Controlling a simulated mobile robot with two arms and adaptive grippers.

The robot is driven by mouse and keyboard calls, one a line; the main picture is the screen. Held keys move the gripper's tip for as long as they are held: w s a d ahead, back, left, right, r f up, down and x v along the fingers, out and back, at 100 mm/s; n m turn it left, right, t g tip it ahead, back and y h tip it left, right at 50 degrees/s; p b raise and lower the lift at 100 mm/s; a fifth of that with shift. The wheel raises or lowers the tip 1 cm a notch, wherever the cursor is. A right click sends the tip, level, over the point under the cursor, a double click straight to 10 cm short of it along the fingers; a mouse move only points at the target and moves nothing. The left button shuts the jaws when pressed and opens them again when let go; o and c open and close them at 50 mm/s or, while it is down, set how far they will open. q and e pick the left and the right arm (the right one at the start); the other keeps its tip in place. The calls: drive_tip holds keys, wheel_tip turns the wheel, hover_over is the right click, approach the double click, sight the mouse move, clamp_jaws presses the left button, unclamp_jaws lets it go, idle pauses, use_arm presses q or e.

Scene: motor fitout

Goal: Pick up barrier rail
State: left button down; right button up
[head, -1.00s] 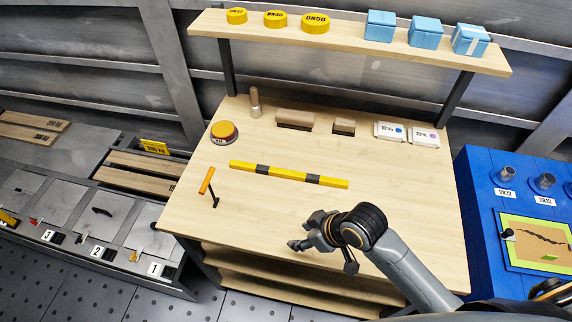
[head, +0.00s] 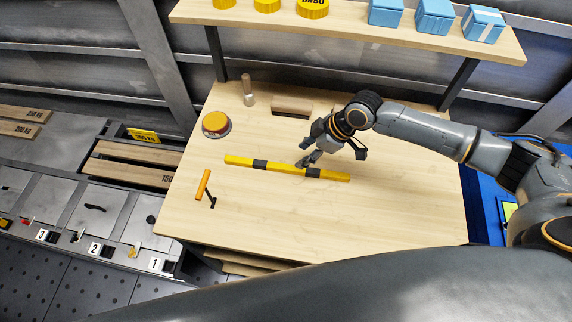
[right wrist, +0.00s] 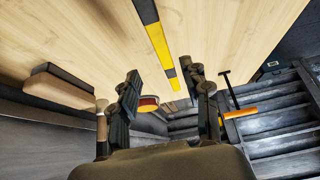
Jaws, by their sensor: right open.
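The barrier rail (head: 280,167), a long yellow bar with black bands, lies flat across the middle of the wooden bench (head: 290,220). My right gripper (head: 333,158) is open and empty, just above and behind the rail's right half, and hides a little of it. In the right wrist view the rail (right wrist: 157,45) runs lengthwise through the gap between the two open fingers (right wrist: 162,90); I cannot tell if a finger touches it. My left gripper is not in view.
A wooden mallet-like tool (head: 248,94) and a wooden-backed block (head: 291,105) stand behind the rail. A yellow-topped round button (head: 215,123) and an orange-handled tool (head: 203,185) are at the left. A shelf (head: 350,35) with yellow and blue items overhangs the back. The bench front is clear.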

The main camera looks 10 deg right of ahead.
sight(287, 166)
drive_tip(key=shift+x, duration=1.25)
drive_tip(key=shift+a+f+p, duration=0.25)
drive_tip(key=shift+f+p, duration=0.1)
drive_tip(key=p+x, duration=0.1)
drive_tip(key=x, duration=0.3)
drive_tip(key=shift+a+f, duration=0.1)
drive_tip(key=shift+a, duration=0.1)
drive_tip(key=shift+f+p, duration=0.25)
drive_tip(key=shift+p, duration=0.05)
drive_tip(key=shift+c, duration=0.7)
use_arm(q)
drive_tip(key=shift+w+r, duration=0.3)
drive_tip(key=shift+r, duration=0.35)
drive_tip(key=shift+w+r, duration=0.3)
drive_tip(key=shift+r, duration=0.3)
use_arm(e)
clamp_jaws()
